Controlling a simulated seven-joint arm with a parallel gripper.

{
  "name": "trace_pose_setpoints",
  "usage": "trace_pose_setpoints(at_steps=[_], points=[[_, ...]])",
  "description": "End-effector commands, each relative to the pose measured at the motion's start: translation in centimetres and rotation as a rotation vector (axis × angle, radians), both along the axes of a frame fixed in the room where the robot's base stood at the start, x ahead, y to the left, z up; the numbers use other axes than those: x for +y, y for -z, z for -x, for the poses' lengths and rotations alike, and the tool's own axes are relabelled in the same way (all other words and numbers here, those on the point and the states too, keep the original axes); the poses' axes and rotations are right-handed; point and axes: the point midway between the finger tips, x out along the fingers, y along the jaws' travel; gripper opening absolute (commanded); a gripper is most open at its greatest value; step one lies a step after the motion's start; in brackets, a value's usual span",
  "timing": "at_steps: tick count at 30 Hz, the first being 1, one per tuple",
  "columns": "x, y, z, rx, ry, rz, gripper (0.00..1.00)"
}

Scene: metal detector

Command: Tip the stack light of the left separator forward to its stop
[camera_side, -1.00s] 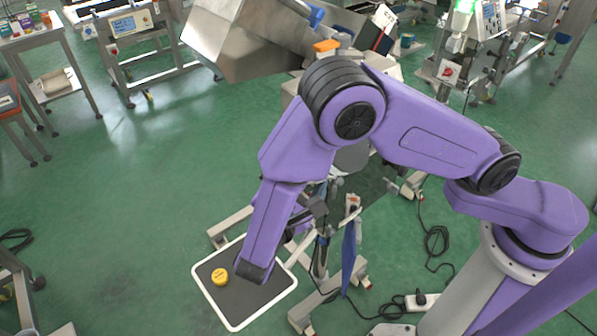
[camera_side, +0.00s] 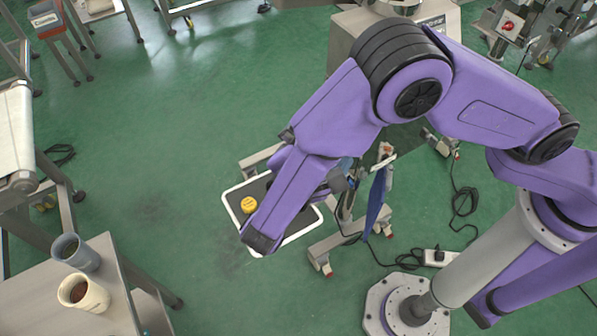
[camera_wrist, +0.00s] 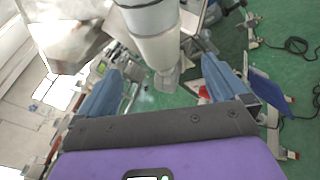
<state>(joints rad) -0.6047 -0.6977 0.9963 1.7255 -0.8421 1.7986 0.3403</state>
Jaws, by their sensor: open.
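The metal machine (camera_side: 345,38) at the top of the side view is partly cut off and partly behind my arm. I cannot pick out the stack light of the left separator for certain. In the wrist view, a pale grey and white cylinder (camera_wrist: 152,22) hangs down from the top edge, with a narrower end below it; I cannot tell which part it is. My gripper (camera_wrist: 165,68) is open, its two blue fingers spread on either side below the cylinder. I see nothing held. In the side view my arm mostly hides the gripper.
A black mat with a white rim (camera_side: 301,233) lies on the floor, with a yellow round piece (camera_side: 248,205) on it. A blue cloth-like item (camera_side: 376,201) hangs near the machine's feet. Cables and a power strip (camera_side: 437,257) lie at right. Two cups (camera_side: 84,293) stand lower left.

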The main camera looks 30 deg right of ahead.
Motion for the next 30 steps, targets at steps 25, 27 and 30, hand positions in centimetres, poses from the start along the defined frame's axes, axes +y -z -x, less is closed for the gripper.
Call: trace_pose_setpoints(at_steps=[25,27,30], points=[[8.8,-0.6,5.4,0.000,0.003,0.002,1.00],[8.8,-0.6,5.4,0.000,0.003,0.002,1.00],[8.7,-0.6,5.4,0.000,0.002,0.001,1.00]])
